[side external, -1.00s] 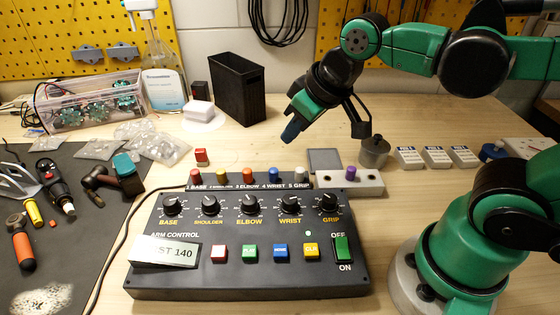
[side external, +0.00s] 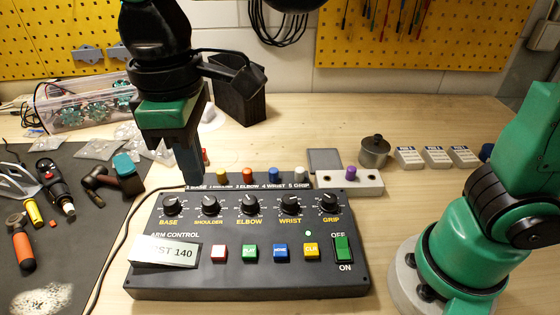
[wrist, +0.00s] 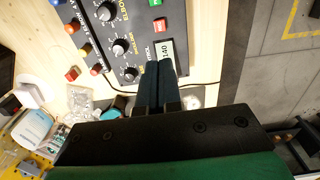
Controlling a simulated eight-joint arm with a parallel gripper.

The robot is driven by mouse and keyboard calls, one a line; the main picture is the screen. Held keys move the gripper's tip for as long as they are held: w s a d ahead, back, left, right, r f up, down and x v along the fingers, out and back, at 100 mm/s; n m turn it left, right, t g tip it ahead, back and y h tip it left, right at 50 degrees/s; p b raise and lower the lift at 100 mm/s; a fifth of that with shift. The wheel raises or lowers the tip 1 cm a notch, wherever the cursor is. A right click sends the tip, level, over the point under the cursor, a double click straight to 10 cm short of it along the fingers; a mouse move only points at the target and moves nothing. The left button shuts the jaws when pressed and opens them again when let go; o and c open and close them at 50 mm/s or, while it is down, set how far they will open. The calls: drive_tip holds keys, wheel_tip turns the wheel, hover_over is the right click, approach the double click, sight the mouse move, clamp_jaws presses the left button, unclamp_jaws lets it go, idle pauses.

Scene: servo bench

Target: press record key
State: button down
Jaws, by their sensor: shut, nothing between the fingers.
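The black arm control box (side external: 300,282) lies on the bench with a row of coloured keys along its front. The red key (side external: 219,252) is leftmost in the row; its lettering is too small to read. It also shows in the wrist view (wrist: 158,25). My gripper (side external: 194,182) is shut and empty, pointing down over the back left of the box, behind the red key. Its fingers (wrist: 158,68) hide the red top knob in the side view.
Dial knobs (side external: 249,205) stand between my gripper and the key row. A green power switch (side external: 342,248) is at the box's right. A loose red cap (wrist: 72,74) stands behind the box. A dark mat with tools (side external: 70,250) lies left. A metal pot (side external: 374,152) stands back right.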

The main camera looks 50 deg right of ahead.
sight(217, 251)
drive_tip(key=shift+f, duration=0.1)
wheel_tip(217, 251, down, 14)
drive_tip(key=shift+r, duration=0.1)
idle(0.4)
drive_tip(key=shift+f, duration=1)
drive_tip(key=shift+r, duration=0.1)
wheel_tip(217, 251, up, 14)
drive_tip(key=shift+r, duration=0.2)
drive_tip(key=shift+d, duration=0.15)
idle(0.5)
drive_tip(key=d+f+m+t, duration=0.2)
drive_tip(key=d+m+t, duration=0.1)
drive_tip(key=d, duration=0.6)
drive_tip(key=d+f+m+t, duration=0.2)
drive_tip(key=d+m+t, duration=0.2)
drive_tip(key=d, duration=0.6)
drive_tip(key=shift+f+m, duration=0.3)
drive_tip(key=shift+m, duration=0.7)
